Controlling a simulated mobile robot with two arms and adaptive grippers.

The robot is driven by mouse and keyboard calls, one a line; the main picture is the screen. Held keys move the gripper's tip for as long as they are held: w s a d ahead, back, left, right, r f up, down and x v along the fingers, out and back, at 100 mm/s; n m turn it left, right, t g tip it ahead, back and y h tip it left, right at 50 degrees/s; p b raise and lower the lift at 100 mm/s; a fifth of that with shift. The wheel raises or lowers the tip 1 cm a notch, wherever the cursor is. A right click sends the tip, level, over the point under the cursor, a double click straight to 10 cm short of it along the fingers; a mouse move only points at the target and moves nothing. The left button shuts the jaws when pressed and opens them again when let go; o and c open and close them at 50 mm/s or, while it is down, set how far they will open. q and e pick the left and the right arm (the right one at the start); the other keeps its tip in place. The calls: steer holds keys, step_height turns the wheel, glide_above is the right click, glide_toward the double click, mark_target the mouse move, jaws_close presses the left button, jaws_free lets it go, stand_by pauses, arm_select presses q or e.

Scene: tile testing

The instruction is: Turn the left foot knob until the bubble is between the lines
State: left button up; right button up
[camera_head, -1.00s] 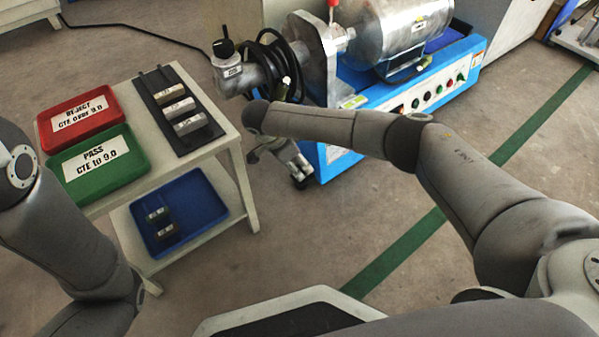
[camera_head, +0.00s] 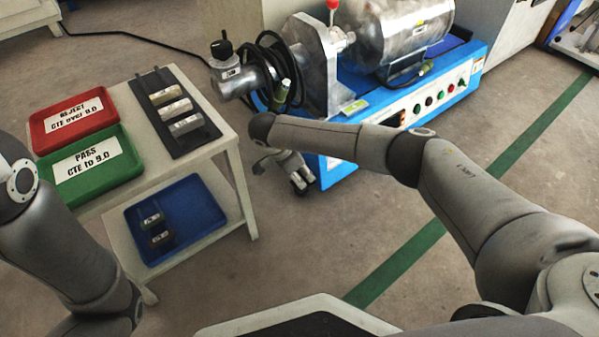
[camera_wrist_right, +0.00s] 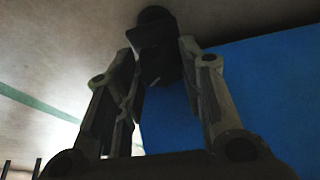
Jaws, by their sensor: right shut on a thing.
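The blue machine base (camera_head: 345,172) stands on the floor, with a metal motor and coupling on top. My right gripper (camera_head: 299,180) is low at its near left corner in the head view. In the right wrist view, its two fingers (camera_wrist_right: 160,85) are on either side of a dark knob (camera_wrist_right: 155,40), shut on it, beside the blue base wall (camera_wrist_right: 260,85). A small yellow-green piece (camera_head: 355,107), possibly the bubble level, lies on the base's left end. Its bubble and lines are too small to read. My left gripper is out of view; only its arm shows at the left.
A white table left of the machine holds a red tray (camera_head: 40,128), a green tray (camera_head: 128,150) and a dark rack (camera_head: 150,112) of blocks. A blue tray (camera_head: 205,207) is on its lower shelf. Black cable (camera_head: 262,60) hangs by the coupling. Floor is clear at right.

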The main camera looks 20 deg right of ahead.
steer(key=shift+r+n+t+p, duration=0.3)
steer(key=shift+n+p, duration=0.4)
steer(key=shift+p, duration=0.3)
steer(key=shift+f+n+y+p, duration=0.3)
steer(key=shift+n+p, duration=0.1)
steer(key=shift+n, duration=0.2)
steer(key=o, duration=1)
steer(key=v, duration=1.2)
steer(key=shift+s, duration=0.25)
